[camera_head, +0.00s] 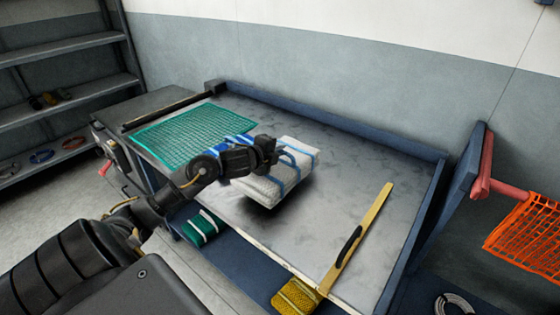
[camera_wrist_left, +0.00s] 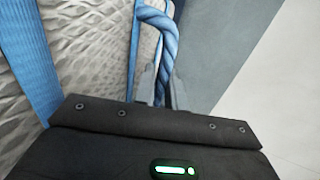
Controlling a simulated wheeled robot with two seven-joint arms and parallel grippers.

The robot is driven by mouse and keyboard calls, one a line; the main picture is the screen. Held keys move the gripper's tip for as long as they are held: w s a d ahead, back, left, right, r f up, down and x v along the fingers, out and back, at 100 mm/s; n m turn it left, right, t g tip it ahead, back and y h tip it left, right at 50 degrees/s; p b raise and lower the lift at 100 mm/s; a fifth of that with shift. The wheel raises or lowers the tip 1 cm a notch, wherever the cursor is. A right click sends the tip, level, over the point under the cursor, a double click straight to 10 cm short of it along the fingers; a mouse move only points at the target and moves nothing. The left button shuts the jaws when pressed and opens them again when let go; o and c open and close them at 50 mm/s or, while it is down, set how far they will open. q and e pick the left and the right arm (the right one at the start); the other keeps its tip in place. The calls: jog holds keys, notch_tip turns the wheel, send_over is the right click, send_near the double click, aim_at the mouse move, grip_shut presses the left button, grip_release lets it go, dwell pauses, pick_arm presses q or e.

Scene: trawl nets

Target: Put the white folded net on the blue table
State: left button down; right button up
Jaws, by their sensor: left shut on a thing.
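The white folded net (camera_head: 262,190), bound with blue straps, is over the blue table (camera_head: 325,138), which has a grey worn top and blue raised edges. A dark shadow lies beneath the net; I cannot tell whether it touches the top. My left gripper (camera_head: 272,150) is at the net's upper side, shut on its blue rope handle. In the left wrist view the blue rope (camera_wrist_left: 165,50) runs between the fingers, with the white net (camera_wrist_left: 85,50) close on the left. My right gripper is not in view.
A green net (camera_head: 185,135) lies flat on the table's left part. A yellow bar with a black handle (camera_head: 355,240) lies across the right part. Green (camera_head: 200,228) and yellow (camera_head: 297,297) bundles sit below the front edge. An orange net (camera_head: 525,235) hangs at right.

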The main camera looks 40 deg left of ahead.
aim_at(281, 157)
pick_arm(q)
jog(key=shift+w+a+f, duration=0.1)
jog(key=shift+w+f, duration=0.05)
jog(key=shift+f, duration=1.4)
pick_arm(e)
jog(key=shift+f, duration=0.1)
pick_arm(q)
jog(key=c, duration=1.9)
grip_release()
jog(key=shift+f, duration=0.2)
jog(key=o, duration=0.4)
jog(key=shift+o, duration=0.2)
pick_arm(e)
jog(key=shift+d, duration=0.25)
pick_arm(q)
jog(key=shift+r, duration=0.1)
